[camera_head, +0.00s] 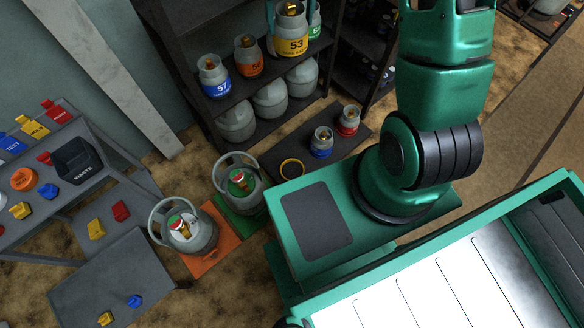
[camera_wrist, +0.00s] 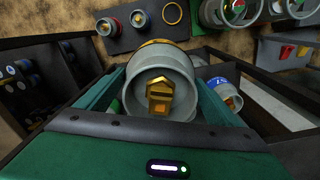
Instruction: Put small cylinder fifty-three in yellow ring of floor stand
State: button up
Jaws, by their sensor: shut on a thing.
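Small cylinder 53 (camera_head: 291,46) is grey with a yellow label, at the upper shelf of the dark rack. My gripper (camera_head: 289,22) is shut on it, with green fingers on either side of its top. In the wrist view the cylinder (camera_wrist: 160,95) sits upright between the fingers (camera_wrist: 158,78), brass valve toward the camera. I cannot tell whether its base touches the shelf. The yellow ring (camera_head: 292,177) lies empty on the dark floor stand (camera_head: 298,147). The ring (camera_wrist: 164,14) also shows at the top of the wrist view.
Blue cylinder 57 (camera_head: 213,77) and an orange-labelled cylinder (camera_head: 248,57) stand left of it on the shelf. A green-labelled one (camera_head: 314,22) is close on the right. Small blue (camera_head: 321,143) and red (camera_head: 348,121) cylinders occupy the floor stand. Large cylinders (camera_head: 237,184) stand nearby.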

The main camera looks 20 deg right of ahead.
aim_at(283, 51)
jog(key=f+m, duration=0.1)
jog(key=f, duration=0.3)
jog(key=a+f+m, duration=0.1)
jog(key=f, duration=0.3)
jog(key=w+a+f+m, duration=0.1)
jog(key=f, duration=0.3)
jog(key=shift+a+f, duration=0.2)
jog(key=s+a+f+m, duration=0.1)
jog(key=s+f+m, duration=0.2)
jog(key=f, duration=1.4)
jog(key=s+a+f+m, duration=0.1)
jog(key=s+f+m, duration=0.3)
jog(key=f, duration=1.2)
jog(key=s+a+f+m, duration=0.1)
jog(key=s+f+m, duration=0.3)
jog(key=s+f, duration=0.6)
jog(key=shift+s+a+f, duration=0.15)
jog(key=shift+a+f, duration=0.1)
jog(key=shift+f, duration=3.55)
jog(key=o, duration=1.9)
jog(key=shift+f, duration=0.1)
jog(key=shift+o, duration=0.2)
